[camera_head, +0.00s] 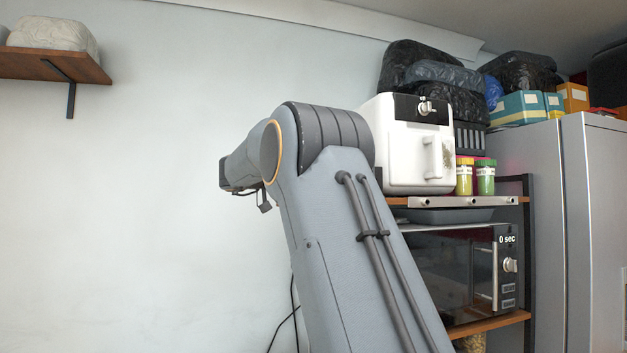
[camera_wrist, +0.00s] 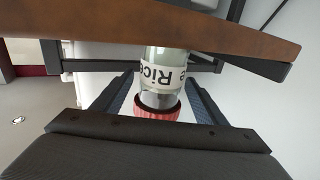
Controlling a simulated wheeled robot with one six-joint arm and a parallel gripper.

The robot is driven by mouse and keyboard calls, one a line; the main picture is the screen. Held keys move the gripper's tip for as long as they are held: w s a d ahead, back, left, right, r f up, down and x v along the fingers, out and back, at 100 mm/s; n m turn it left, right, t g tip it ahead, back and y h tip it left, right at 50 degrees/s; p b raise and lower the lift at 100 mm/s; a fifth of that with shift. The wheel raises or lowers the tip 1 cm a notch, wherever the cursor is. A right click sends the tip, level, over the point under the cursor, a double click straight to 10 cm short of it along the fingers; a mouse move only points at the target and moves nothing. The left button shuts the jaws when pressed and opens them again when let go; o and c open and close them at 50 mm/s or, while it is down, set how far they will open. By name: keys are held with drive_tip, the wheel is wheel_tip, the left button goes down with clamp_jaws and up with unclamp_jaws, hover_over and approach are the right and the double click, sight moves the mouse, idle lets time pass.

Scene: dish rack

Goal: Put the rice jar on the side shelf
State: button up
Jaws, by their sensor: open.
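The rice jar (camera_wrist: 159,75) is a clear jar with a red lid and a white "Rice" label. It shows upside down in the wrist view, and its far end is hidden by the edge of a brown wooden board (camera_wrist: 150,27). My gripper (camera_wrist: 160,90) is open, with one finger on each side of the jar; I cannot tell whether they touch it. In the head view, a wooden side shelf (camera_head: 45,66) with a black bracket is on the wall at the upper left. The rice jar and my gripper's fingers do not show there.
A white bundle (camera_head: 55,35) lies on the side shelf. On the right, a rack holds a white appliance (camera_head: 405,150), yellow-green (camera_head: 464,178) and green (camera_head: 485,178) jars, and a microwave (camera_head: 450,270). A grey cabinet (camera_head: 540,230) stands beside it. The wall between is bare.

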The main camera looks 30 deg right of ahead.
drive_tip(key=a+b, duration=0.1)
drive_tip(key=a, duration=0.1)
drive_tip(key=a+b, duration=0.1)
drive_tip(key=a, duration=0.1)
drive_tip(key=a+b, duration=0.1)
drive_tip(key=a, duration=0.1)
drive_tip(key=shift+s+a+f, duration=0.1)
drive_tip(key=shift+s+a, duration=0.15)
drive_tip(key=shift+s, duration=0.15)
drive_tip(key=shift+s+a, duration=0.15)
drive_tip(key=shift+a, duration=0.5)
clamp_jaws()
idle(1.1)
